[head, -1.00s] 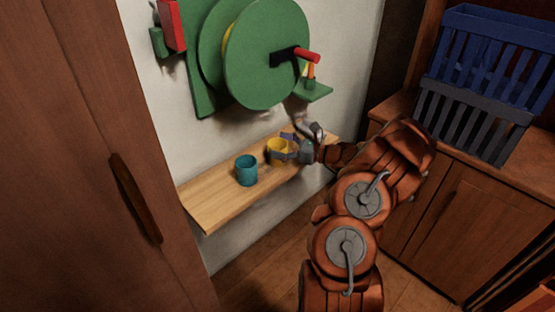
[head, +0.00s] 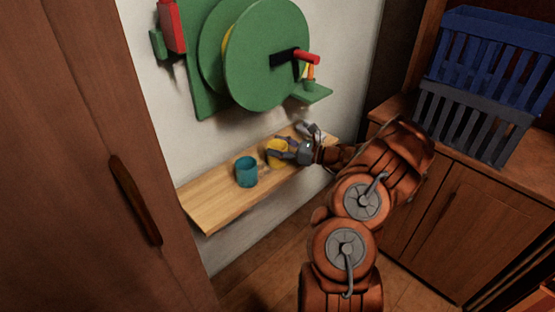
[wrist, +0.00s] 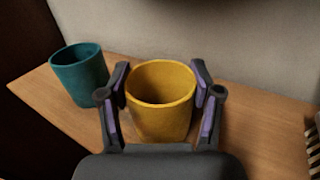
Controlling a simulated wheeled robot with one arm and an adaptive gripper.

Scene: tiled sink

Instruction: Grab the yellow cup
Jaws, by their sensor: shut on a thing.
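The yellow cup (wrist: 160,112) stands upright on the wooden shelf, between the two fingers of my gripper (wrist: 161,88) in the wrist view. The fingers are shut on it, one on each side, with purple pads facing the cup. In the head view the yellow cup (head: 277,153) is partly hidden by my gripper (head: 284,150), which reaches in from the right.
A teal cup (wrist: 80,73) stands to the left of the yellow cup on the wooden shelf (head: 208,207). A green reel (head: 265,55) with a red handle hangs on the wall above. Dark blue and grey crates (head: 468,120) stand on the right cabinet.

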